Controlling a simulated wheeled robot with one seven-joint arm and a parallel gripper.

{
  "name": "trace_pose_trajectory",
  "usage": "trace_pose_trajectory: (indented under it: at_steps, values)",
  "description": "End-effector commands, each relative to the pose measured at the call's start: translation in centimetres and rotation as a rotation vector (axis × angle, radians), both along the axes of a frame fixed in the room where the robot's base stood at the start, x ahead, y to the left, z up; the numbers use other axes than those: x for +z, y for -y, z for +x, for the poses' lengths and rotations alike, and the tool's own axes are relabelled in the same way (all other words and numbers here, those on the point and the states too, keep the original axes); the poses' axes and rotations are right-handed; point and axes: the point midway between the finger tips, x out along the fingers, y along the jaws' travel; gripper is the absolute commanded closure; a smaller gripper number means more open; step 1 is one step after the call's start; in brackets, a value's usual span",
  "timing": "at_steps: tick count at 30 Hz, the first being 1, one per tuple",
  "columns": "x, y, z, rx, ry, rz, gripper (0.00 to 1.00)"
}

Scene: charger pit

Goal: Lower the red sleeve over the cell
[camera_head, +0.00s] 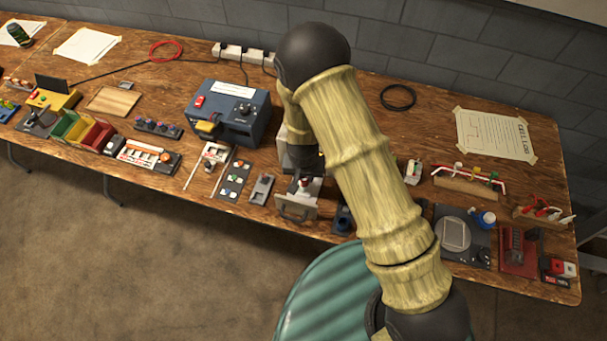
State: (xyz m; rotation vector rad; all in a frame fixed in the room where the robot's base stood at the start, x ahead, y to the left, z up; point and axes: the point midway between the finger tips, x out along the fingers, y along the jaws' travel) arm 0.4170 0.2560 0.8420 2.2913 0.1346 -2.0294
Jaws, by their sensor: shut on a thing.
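My gripper (304,176) points down over the middle of the bench, at the end of my forearm. It is shut on a small reddish piece (304,184), which I take for the red sleeve; it is mostly hidden and very small here. Right below it is a metal fixture (296,208) with a curved handle at its front. I cannot make out the cell, nor whether the sleeve touches or surrounds it.
A blue charger box (228,117) stands left of my gripper. A panel with several buttons (233,175) and a grey switch block (261,188) lie close to the fixture's left. My upper arm hides bench space to the right. A black cable ring (398,97) lies behind.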

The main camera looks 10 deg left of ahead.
Motion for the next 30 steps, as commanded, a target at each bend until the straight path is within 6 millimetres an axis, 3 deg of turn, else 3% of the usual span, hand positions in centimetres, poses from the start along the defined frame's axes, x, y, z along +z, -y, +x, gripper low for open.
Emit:
trace_pose_trajectory:
  at_steps: [30]
  values:
    - [-1.7, 0.0, 0.0, 0.000, 0.000, 0.000, 0.92]
